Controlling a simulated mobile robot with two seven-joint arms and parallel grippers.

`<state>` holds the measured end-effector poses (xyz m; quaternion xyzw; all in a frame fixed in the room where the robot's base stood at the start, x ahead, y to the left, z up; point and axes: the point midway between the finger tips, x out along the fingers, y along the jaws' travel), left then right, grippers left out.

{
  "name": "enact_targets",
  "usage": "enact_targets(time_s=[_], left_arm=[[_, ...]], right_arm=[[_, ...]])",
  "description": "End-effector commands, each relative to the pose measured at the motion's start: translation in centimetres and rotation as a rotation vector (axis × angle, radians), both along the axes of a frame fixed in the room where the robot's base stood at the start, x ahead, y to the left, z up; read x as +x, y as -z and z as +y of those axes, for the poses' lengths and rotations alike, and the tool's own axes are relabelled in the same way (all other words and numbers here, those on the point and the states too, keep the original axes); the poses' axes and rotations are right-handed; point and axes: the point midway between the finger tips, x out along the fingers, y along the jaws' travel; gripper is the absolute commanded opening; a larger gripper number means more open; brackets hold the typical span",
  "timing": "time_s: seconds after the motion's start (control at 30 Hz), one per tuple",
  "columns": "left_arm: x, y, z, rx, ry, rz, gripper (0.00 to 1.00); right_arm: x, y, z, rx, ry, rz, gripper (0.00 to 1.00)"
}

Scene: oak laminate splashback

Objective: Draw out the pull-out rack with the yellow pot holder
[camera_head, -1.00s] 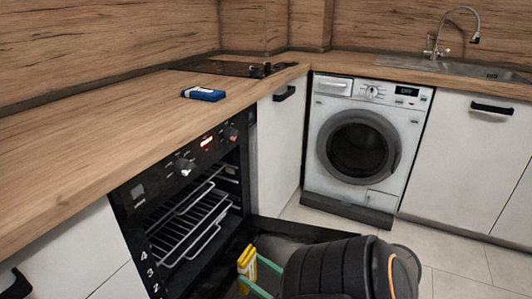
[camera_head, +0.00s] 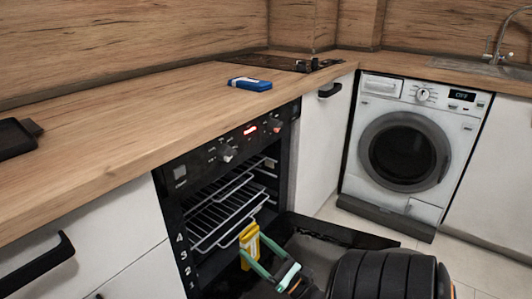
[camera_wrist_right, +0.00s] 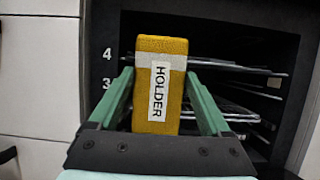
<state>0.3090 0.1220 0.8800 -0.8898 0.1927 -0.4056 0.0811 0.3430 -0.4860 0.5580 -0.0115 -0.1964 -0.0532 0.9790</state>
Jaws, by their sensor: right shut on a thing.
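The yellow pot holder (camera_head: 249,240) is a block with a pale band; in the right wrist view (camera_wrist_right: 160,60) it carries a label reading HOLDER. My right gripper (camera_head: 250,252) is shut on it, with green fingers on either side. It is in front of the open oven, and in the head view it overlaps the right part of the lower rack area. The wire racks (camera_head: 222,218) are inside the oven cavity; they also show behind the holder in the right wrist view (camera_wrist_right: 235,110). I cannot tell whether the holder touches a rack. My left gripper is not in view.
The oven door (camera_head: 335,231) is folded down below my right gripper. A blue box (camera_head: 249,84) lies on the wooden worktop (camera_head: 100,180). A dark object (camera_head: 15,138) is at the worktop's left. A washing machine (camera_head: 405,150) stands to the right.

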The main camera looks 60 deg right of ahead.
Motion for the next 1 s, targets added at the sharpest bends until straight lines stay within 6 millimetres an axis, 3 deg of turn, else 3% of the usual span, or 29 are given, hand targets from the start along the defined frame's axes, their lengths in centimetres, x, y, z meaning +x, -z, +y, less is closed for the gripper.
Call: enact_targets(time_s=[1.0], left_arm=[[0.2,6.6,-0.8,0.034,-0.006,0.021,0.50]], right_arm=[[10.2,0.6,-1.1,0.000,0.000,-0.004,0.23]])
